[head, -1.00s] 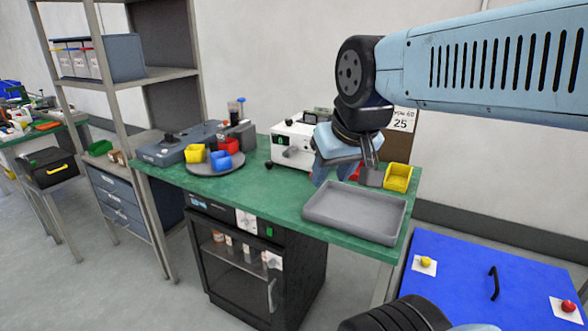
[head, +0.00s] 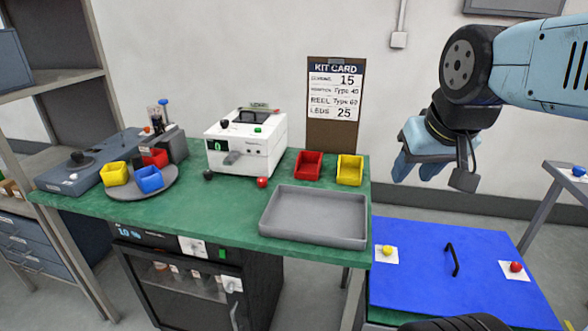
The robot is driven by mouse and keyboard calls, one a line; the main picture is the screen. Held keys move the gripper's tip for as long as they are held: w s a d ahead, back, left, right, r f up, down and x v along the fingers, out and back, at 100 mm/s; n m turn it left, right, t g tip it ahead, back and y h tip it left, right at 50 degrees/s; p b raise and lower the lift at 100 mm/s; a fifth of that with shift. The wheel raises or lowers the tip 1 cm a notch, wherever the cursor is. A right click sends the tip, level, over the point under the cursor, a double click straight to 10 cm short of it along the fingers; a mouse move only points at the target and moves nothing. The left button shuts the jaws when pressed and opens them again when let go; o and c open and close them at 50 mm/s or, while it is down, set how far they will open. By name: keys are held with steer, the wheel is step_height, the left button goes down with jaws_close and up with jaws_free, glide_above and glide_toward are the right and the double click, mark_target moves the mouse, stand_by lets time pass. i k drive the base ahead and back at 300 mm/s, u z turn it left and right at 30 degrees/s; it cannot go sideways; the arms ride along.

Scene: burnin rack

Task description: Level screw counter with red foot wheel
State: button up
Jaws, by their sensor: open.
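The screw counter (head: 246,143) is a white box on the green bench, with a green lit display reading 0 and a small spout on its front. Its red foot wheel (head: 262,182) sits at the front right corner, at bench level. A black foot wheel (head: 208,175) sits at the front left corner. I cannot tell from here whether the counter is tilted. My gripper (head: 414,172) is open and empty, in the air to the right of the bench, well apart from the counter.
A grey tray (head: 315,238) lies at the bench front right. Red (head: 308,166) and yellow (head: 350,170) bins stand behind it, before the kit card (head: 334,104). A turntable (head: 142,190) with small bins is at left. A blue panel (head: 450,280) lies lower right.

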mark_target(262, 181)
steer(key=u, duration=1.75)
steer(key=i, duration=0.1)
steer(key=z, duration=2.85)
steer(key=k, duration=1)
steer(key=u, duration=1.6)
steer(key=i, duration=1)
steer(key=u, duration=0.05)
